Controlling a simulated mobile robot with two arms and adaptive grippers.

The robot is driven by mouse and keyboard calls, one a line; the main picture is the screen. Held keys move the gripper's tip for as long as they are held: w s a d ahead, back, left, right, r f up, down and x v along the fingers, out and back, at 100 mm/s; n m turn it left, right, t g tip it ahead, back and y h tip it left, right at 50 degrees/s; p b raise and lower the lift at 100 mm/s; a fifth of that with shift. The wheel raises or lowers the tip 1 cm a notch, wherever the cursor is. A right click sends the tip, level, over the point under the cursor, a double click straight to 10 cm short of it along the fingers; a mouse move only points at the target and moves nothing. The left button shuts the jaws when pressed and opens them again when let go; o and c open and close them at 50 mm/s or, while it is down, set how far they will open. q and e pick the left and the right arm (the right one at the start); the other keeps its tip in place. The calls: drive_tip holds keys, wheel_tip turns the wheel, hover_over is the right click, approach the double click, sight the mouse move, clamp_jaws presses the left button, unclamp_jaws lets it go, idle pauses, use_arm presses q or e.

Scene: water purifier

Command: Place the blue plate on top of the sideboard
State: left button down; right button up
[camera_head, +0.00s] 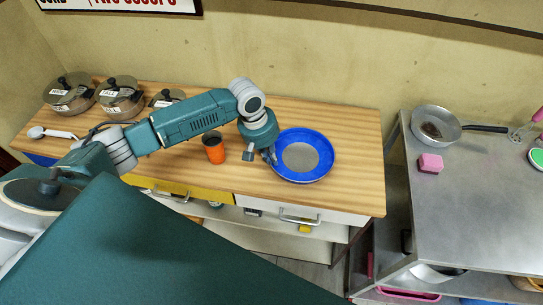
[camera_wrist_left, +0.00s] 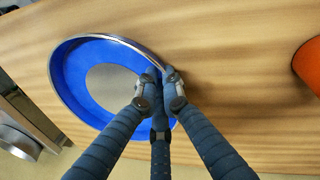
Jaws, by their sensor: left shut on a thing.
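The blue plate (camera_head: 324,149) has a grey round middle and is at the right part of the sideboard's wooden top (camera_head: 352,125). My left gripper (camera_head: 270,157) is at the plate's left edge and is shut on its rim. In the left wrist view the fingers of my left gripper (camera_wrist_left: 160,82) meet at the rim of the plate (camera_wrist_left: 72,75). Whether the plate rests flat on the wood or hangs slightly above it, I cannot tell. My right gripper is not in view.
An orange cup (camera_head: 214,150) stands left of the gripper. Several lidded pots (camera_head: 121,97) and a white ladle (camera_head: 50,133) are at the sideboard's left end. A metal table (camera_head: 475,200) with a pan (camera_head: 436,125) and a pink sponge (camera_head: 430,163) stands to the right, across a gap.

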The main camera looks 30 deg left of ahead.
use_arm(q)
drive_tip(key=c, duration=1.9)
unclamp_jaws()
drive_tip(key=b+v, duration=0.1)
drive_tip(key=v, duration=1.1)
drive_tip(key=shift+r, duration=0.1)
